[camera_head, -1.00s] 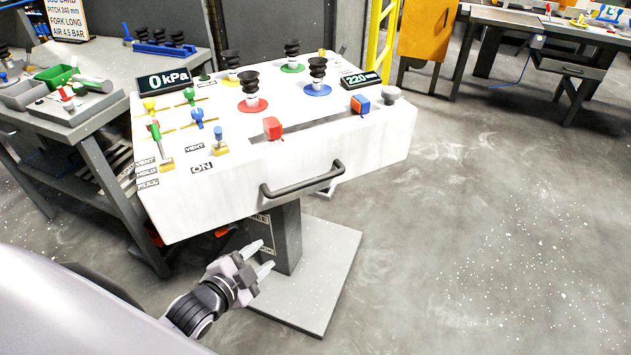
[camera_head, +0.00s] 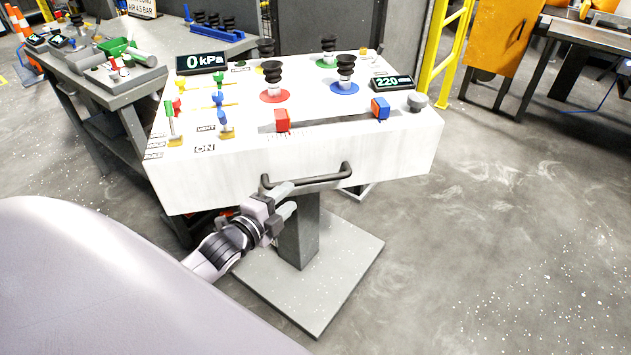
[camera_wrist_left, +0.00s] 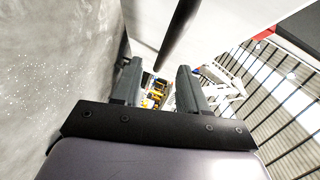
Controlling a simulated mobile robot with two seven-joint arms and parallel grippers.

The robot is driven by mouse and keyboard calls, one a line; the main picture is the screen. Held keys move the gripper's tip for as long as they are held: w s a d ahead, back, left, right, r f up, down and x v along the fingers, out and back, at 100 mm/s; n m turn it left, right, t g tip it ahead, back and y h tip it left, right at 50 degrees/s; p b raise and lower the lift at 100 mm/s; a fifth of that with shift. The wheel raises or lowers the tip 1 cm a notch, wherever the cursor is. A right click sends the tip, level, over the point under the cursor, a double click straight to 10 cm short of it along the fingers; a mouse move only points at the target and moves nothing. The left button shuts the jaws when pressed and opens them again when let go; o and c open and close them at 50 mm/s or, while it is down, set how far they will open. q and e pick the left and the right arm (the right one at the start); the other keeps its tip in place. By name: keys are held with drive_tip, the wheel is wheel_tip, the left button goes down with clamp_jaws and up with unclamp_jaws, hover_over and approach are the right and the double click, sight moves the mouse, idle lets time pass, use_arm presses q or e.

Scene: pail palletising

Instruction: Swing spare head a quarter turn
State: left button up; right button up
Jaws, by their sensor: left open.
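The spare head is a white box (camera_head: 390,152) on a grey pedestal (camera_head: 299,240), with suction cups, small levers and two displays on top. A dark bar handle (camera_head: 325,181) runs along its front face. My left gripper (camera_head: 289,199) is open and empty, just below and in front of the handle's left part. In the left wrist view, the open fingers (camera_wrist_left: 158,82) point toward a dark bar (camera_wrist_left: 180,32), likely the handle, which lies beyond the fingertips. Whether anything touches, I cannot tell. My right gripper is not in view.
The pedestal's base plate (camera_head: 335,285) lies on the floor below my left gripper. A grey workbench (camera_head: 132,92) with bins stands close at the left. A yellow rail (camera_head: 447,50) and an orange cabinet (camera_head: 505,35) stand behind. The floor at the right is clear.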

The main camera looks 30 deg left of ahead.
sight(302, 184)
use_arm(q)
drive_tip(key=shift+w+r, duration=0.25)
drive_tip(key=shift+w, duration=0.25)
drive_tip(key=shift+w+f+b, duration=0.1)
drive_tip(key=shift+w+f, duration=0.05)
drive_tip(key=shift+w, duration=1)
drive_tip(key=shift+w+f+b, duration=0.1)
drive_tip(key=shift+w+f, duration=0.1)
drive_tip(key=shift+w, duration=0.95)
drive_tip(key=shift+w+f+b, duration=0.1)
drive_tip(key=shift+w+f, duration=0.05)
drive_tip(key=shift+w, duration=1)
clamp_jaws()
